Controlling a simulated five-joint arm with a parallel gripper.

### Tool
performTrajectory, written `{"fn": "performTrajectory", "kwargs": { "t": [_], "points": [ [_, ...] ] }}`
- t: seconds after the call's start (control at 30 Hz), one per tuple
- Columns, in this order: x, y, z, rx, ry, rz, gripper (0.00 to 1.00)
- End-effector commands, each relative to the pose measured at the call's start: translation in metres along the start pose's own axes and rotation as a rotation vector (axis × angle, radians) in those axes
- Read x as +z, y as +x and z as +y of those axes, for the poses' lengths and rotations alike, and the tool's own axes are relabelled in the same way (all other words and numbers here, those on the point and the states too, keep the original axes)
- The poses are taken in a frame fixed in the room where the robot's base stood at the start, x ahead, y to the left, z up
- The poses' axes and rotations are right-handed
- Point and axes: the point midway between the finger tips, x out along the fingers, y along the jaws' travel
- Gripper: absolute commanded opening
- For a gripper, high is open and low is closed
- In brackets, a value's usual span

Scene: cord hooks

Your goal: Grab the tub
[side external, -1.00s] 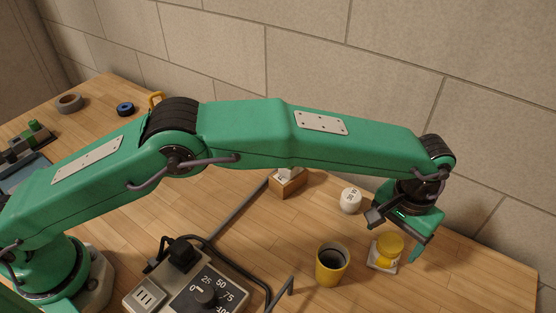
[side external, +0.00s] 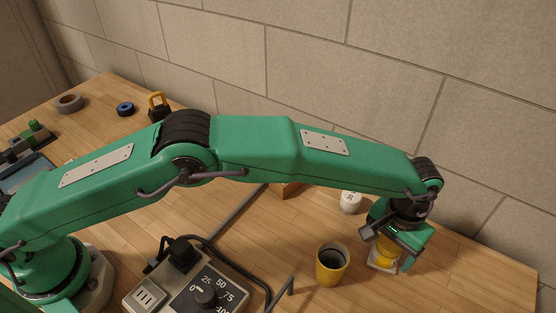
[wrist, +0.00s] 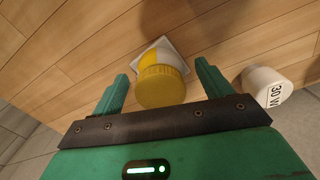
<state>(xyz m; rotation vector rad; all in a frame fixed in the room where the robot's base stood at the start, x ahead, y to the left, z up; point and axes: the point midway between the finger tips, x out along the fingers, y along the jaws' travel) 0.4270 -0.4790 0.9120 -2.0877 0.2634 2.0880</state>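The tub (side external: 387,249) has a yellow lid and a white and yellow side, and stands upright on a pale square pad (side external: 378,266). In the side view my gripper covers much of it. In the wrist view the tub's round lid (wrist: 163,87) lies between my two fingers, with a gap on each side. My gripper (side external: 386,246) is open and pointing down over the tub. It also shows in the wrist view (wrist: 162,72), fingers apart and empty.
A yellow cup (side external: 331,266) with a dark inside stands left of the tub. A white cylinder (side external: 350,202) with black print is behind it, and close to a finger in the wrist view (wrist: 265,86). A dial box (side external: 205,290) with cords sits at front. A block wall stands behind.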

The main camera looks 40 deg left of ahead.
Motion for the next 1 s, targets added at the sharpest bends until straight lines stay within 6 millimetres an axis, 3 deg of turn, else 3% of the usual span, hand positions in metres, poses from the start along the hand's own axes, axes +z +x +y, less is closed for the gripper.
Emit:
{"fn": "performTrajectory", "kwargs": {
  "t": [0.03, 0.23, 0.67, 1.0],
  "points": [
    [0.000, 0.000, 0.000, 0.000, 0.000, 0.000, 0.69],
    [0.000, 0.000, 0.000, 0.000, 0.000, 0.000, 0.30],
    [0.000, -0.005, 0.000, 0.001, 0.000, 0.001, 0.30],
    [-0.001, -0.037, 0.001, 0.002, 0.000, 0.003, 0.30]
  ]
}}
